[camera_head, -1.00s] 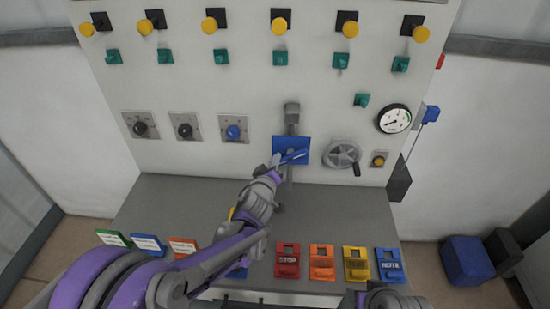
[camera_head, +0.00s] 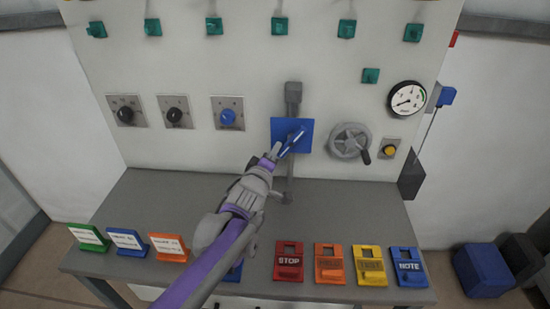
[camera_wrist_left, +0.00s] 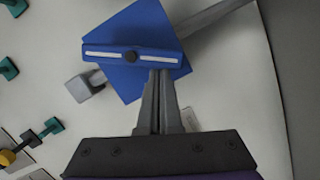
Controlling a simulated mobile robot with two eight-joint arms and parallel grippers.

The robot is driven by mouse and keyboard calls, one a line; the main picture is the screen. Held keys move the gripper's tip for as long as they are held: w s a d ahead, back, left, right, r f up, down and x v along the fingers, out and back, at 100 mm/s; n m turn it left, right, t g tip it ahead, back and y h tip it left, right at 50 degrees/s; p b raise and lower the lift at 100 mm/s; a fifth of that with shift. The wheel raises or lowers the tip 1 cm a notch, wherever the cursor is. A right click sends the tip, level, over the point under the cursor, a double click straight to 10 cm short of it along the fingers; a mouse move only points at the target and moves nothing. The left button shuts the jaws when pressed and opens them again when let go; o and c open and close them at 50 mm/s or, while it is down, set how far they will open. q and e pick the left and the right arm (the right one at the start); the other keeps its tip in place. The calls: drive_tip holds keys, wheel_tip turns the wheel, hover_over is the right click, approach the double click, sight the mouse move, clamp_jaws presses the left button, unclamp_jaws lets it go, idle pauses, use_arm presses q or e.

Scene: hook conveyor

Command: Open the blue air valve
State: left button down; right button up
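The blue air valve is a blue square plate (camera_head: 306,126) on a vertical grey pipe, with a blue, white-striped bar handle (camera_head: 293,141) in front. In the head view the handle slants from lower left to upper right. In the left wrist view the handle (camera_wrist_left: 105,54) crosses the plate (camera_wrist_left: 138,22), with a dark pivot in its middle. My left gripper (camera_head: 276,152) is at the handle's lower-left end. Its fingers (camera_wrist_left: 160,74) look shut together, tips at the handle's lower edge to the right of the pivot; exact contact is unclear. My right gripper is not in view.
Right of the valve are a grey handwheel (camera_head: 349,142), a gauge (camera_head: 407,98) and a yellow button (camera_head: 389,150). Dials, including a blue one (camera_head: 228,117), are on the left. A grey table (camera_head: 330,212) below carries several coloured signs, including a red STOP one (camera_head: 288,262).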

use_arm(q)
drive_tip(key=shift+d+f+n+t+h+b, duration=0.25)
drive_tip(key=shift+f+n+b, duration=0.2)
drive_tip(key=shift+n+b, duration=0.6)
drive_tip(key=shift+d+f+n+t+h+b, duration=0.15)
drive_tip(key=shift+d+f+n+b, duration=0.25)
drive_tip(key=shift+n+b, duration=0.65)
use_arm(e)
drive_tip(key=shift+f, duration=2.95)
use_arm(q)
drive_tip(key=shift+n, duration=0.3)
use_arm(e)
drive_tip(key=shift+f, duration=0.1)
